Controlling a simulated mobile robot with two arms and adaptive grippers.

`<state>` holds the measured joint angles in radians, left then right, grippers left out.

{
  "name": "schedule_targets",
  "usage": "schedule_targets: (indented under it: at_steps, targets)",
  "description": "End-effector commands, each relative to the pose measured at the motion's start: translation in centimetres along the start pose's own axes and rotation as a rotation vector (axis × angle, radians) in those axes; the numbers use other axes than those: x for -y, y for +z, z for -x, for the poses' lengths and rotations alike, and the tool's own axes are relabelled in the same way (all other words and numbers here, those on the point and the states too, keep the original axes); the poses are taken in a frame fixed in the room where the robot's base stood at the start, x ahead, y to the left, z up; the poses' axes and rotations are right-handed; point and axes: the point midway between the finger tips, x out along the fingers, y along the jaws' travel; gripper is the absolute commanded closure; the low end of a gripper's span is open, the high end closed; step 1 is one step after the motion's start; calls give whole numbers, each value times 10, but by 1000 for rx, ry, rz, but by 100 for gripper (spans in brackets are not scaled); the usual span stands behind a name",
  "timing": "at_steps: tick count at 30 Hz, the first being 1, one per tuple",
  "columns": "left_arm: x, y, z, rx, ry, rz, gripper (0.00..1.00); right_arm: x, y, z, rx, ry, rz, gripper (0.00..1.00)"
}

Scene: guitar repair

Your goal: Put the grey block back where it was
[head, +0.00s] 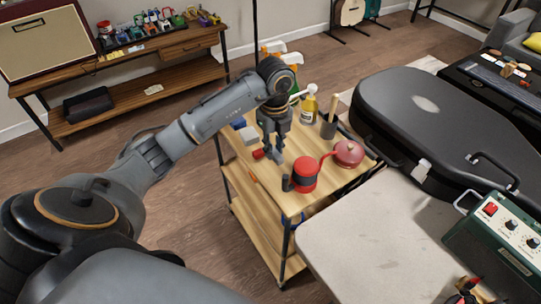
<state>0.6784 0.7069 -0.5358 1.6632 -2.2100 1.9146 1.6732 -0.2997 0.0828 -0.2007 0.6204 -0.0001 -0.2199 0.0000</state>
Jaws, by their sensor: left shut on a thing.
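My left gripper (275,150) points down over the wooden top of the small cart (325,180). It is shut on a small grey thing (278,159), which looks like the grey block and is partly hidden by the fingers. I cannot tell whether its underside touches the cart top. A light grey block (249,136) and a blue block (238,122) lie at the cart's left edge, left of the gripper. My right gripper is not in view.
A red-and-black pot-like thing (304,175) and a round red thing (348,153) stand right of the gripper. A small red thing (258,154) lies to its left. Behind are a yellow bottle (309,107) and a dark cup (328,127). A black guitar case (440,130) lies right.

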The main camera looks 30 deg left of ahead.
Motion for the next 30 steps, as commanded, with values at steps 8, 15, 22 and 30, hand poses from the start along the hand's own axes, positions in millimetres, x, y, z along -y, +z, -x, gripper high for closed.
schedule_targets:
  at_steps: [8,15,22,30]
  targets:
    - [6,23,-27,0,-2,1,100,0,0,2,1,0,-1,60]
    - [6,27,-52,-2,1,-1,100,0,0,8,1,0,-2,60]
    - [8,28,-64,1,-3,-1,100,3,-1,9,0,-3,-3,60]
    - [7,28,-67,2,-3,-1,72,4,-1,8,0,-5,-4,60]
